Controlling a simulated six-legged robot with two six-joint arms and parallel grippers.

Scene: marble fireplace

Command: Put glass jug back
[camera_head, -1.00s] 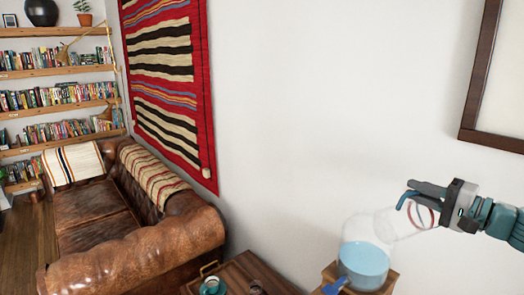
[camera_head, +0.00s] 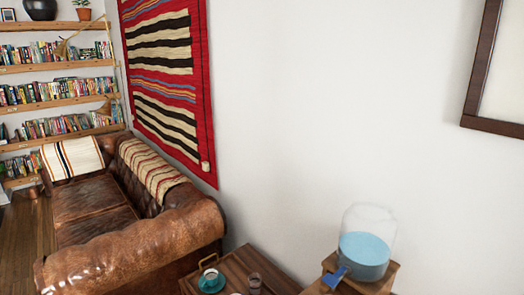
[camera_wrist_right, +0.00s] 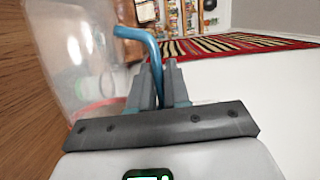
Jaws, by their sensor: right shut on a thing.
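In the right wrist view, a clear glass jug (camera_wrist_right: 75,40) fills the left side, with a blue curved handle (camera_wrist_right: 152,42) and a reddish band low on it. My right gripper (camera_wrist_right: 162,80) is shut on the blue handle, with the jug beside the fingers. The jug's far side runs out of the picture, and I cannot tell whether it touches anything. In the head view neither the jug nor my right gripper shows. My left gripper is in no view.
A clear dispenser (camera_head: 366,245) of blue liquid with a blue tap (camera_head: 335,278) stands on a wooden stand (camera_head: 385,285). Left of it, a low wooden table (camera_head: 240,268) holds a teal cup and saucer (camera_head: 211,281) and a small glass (camera_head: 254,283). A leather sofa (camera_head: 130,250) stands further left.

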